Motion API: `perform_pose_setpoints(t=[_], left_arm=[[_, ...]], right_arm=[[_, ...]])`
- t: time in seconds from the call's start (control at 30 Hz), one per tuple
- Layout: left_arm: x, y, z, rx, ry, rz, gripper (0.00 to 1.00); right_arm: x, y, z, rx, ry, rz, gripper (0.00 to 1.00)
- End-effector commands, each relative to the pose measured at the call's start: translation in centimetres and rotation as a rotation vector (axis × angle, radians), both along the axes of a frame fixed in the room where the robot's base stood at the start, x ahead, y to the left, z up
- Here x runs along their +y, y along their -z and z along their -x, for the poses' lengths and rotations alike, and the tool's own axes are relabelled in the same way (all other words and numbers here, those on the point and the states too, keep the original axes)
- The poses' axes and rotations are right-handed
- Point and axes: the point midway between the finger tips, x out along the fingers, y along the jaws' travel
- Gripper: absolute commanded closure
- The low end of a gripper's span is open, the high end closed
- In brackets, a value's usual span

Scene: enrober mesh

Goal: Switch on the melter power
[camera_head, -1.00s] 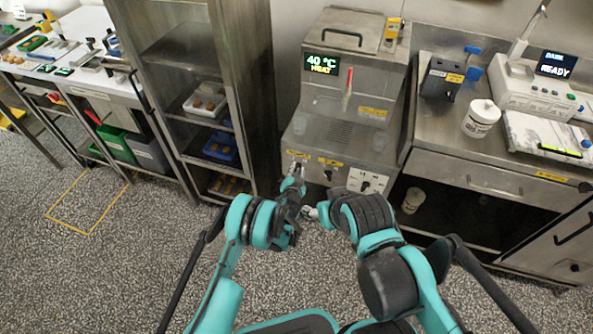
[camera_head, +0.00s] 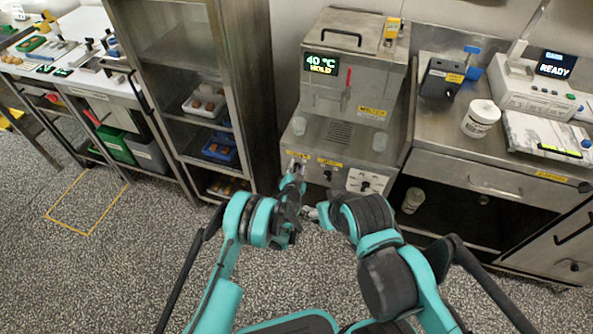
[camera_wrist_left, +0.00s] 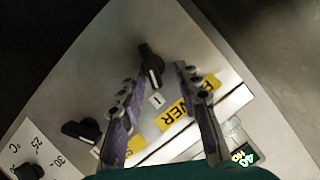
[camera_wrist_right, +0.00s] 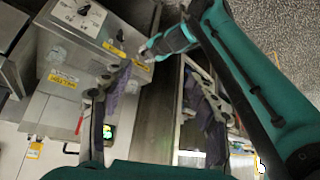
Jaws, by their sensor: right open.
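The melter (camera_head: 345,100) is a steel cabinet with a display (camera_head: 322,64) reading 40 °C and HOLD. Its black power knob (camera_wrist_left: 150,66) shows in the left wrist view above a yellow POWER label (camera_wrist_left: 176,112). The knob's white mark points toward the printed 1. My left gripper (camera_wrist_left: 155,82) is in front of the knob, its fingers spread to either side of it with gaps visible. In the head view my left gripper (camera_head: 293,180) partly covers the knob area.
Two more knobs, one black (camera_wrist_left: 80,130), sit along the melter's panel. A steel rack (camera_head: 205,100) stands to the left. A bench (camera_head: 450,130) with a white tub (camera_head: 481,118) stands to the right. My right arm is close beside the left gripper.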

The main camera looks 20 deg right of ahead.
Motion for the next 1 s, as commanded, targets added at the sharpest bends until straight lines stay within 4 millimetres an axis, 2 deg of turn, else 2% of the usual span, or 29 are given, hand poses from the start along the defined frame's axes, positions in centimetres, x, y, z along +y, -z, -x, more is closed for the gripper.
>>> perform_pose_setpoints(t=[0.2,0.4,0.53,0.77,0.9,1.0], left_arm=[[0.0,-4.6,-0.1,-0.002,0.001,0.0,0.69],[0.0,-7.5,-0.1,-0.002,0.001,0.0,0.69],[-0.1,-8.3,-0.1,-0.002,0.001,0.0,0.69],[-0.1,-8.4,-0.1,-0.002,0.001,0.0,0.69],[0.2,-8.8,-0.2,0.001,-0.004,0.002,0.69],[1.2,-10.2,-0.6,0.016,-0.023,0.004,0.69]], right_arm=[[0.0,0.0,0.0,0.0,0.0,0.0,0.41],[0.0,0.0,0.0,0.0,0.0,0.0,0.41],[0.0,0.0,0.0,0.0,0.0,0.0,0.41],[0.0,0.0,0.0,0.0,0.0,0.0,0.41],[0.0,-0.1,-0.2,0.001,0.003,-0.001,0.69],[-0.1,-0.5,-1.0,0.006,0.013,-0.006,0.69]])
